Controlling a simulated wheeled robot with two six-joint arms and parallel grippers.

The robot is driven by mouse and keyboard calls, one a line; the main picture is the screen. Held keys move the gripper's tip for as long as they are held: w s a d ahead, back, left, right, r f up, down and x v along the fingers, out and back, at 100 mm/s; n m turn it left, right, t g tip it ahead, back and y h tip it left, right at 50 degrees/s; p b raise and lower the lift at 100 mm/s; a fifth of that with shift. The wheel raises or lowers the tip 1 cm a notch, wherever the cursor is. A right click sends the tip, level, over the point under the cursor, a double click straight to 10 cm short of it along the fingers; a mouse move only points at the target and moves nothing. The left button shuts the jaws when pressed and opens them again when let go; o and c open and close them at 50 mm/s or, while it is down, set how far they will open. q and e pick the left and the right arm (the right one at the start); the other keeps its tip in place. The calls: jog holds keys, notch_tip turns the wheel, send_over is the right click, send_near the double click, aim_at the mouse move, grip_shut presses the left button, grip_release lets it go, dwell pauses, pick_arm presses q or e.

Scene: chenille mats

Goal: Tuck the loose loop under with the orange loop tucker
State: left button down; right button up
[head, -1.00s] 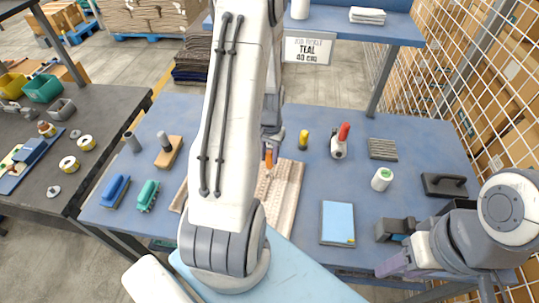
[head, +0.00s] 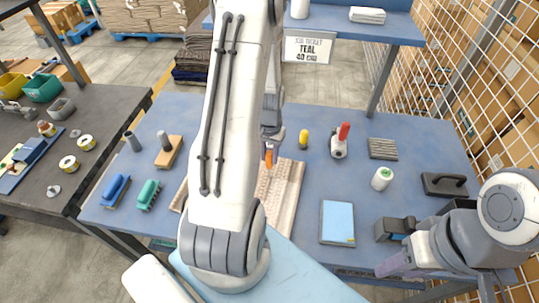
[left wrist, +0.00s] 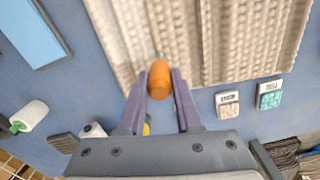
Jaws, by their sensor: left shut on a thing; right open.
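The orange loop tucker (head: 268,159) stands over the beige chenille mat (head: 288,185), with its lower end toward the mat. My left gripper (head: 268,150) is shut on it. In the left wrist view the tucker's orange handle (left wrist: 159,80) sits between the two purple fingers of my left gripper (left wrist: 160,88), with the ribbed mat (left wrist: 225,40) beyond. The loose loop cannot be made out, and my left arm hides much of the mat in the head view. My right gripper (head: 393,266) is open and empty at the lower right, off the table's front edge.
A light blue book-like pad (head: 337,222) lies right of the mat. A white spool (head: 382,178), a red-handled tool (head: 340,140) and a yellow piece (head: 304,139) stand nearby. Blue (head: 116,190) and green (head: 148,194) brushes lie at the left.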

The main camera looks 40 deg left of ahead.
pick_arm(q)
notch_tip(320, 180, up, 7)
jog(key=p, duration=0.6)
dwell(0.3)
dwell(0.4)
